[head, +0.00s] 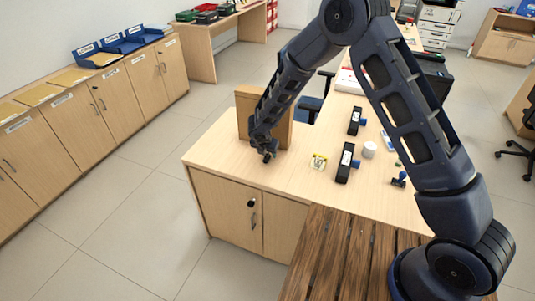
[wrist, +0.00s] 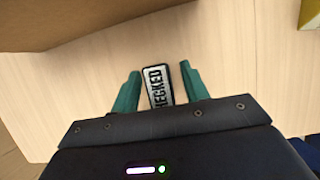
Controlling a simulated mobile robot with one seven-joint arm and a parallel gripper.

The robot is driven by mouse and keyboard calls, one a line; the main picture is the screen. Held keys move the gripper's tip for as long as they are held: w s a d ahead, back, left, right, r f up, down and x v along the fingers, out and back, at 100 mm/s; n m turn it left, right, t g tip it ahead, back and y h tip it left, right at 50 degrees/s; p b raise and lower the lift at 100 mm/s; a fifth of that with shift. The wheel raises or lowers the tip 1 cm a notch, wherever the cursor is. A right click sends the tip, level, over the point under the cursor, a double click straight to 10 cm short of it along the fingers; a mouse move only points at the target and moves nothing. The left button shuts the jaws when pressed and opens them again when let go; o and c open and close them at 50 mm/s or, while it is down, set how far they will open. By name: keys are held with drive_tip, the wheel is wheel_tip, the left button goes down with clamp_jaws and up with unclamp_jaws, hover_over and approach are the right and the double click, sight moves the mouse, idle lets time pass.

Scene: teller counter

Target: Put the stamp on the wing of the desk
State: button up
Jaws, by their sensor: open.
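A black stamp with a white label reading "CHECKED" (wrist: 158,90) shows in the wrist view between the two teal fingers of my gripper (wrist: 159,72). The fingers are apart, one on each side of the stamp. The stamp appears to be on the pale wooden desk top (wrist: 245,75), but its lower part is hidden. In the head view my gripper (head: 268,155) is low over the left part of the desk (head: 225,156), which has cabinet doors below. I cannot make out the stamp there.
A tan upright box or panel (head: 244,120) stands just behind my gripper. To the right are two black stamp-like items with white labels (head: 345,160) (head: 354,121), a small yellow item (head: 318,162), a white cup-like object (head: 369,150) and a blue-handled stamp (head: 399,180). The desk's left front corner is clear.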

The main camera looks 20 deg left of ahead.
drive_tip(key=v, duration=1.1)
drive_tip(key=shift+r, duration=0.2)
drive_tip(key=shift+s, duration=0.15)
drive_tip(key=w+d+r+m+h, duration=0.1)
drive_tip(key=w+d+r+m, duration=0.75)
drive_tip(key=d+r, duration=0.55)
drive_tip(key=w+d+r+m, duration=0.1)
drive_tip(key=d+r+m, duration=0.35)
drive_tip(key=d, duration=0.65)
drive_tip(key=w+d+r+m, duration=0.1)
drive_tip(key=d+r+m, duration=0.4)
drive_tip(key=d, duration=0.6)
drive_tip(key=s+d+r+m, duration=0.4)
drive_tip(key=d, duration=0.4)
drive_tip(key=s+d+r+m, duration=0.4)
drive_tip(key=d, duration=0.4)
drive_tip(key=s+d+m+y, duration=0.1)
drive_tip(key=s+d+m, duration=0.8)
drive_tip(key=s, duration=0.3)
drive_tip(key=shift+s+r+m, duration=0.3)
drive_tip(key=shift+s+m, duration=0.05)
drive_tip(key=shift+m, duration=0.15)
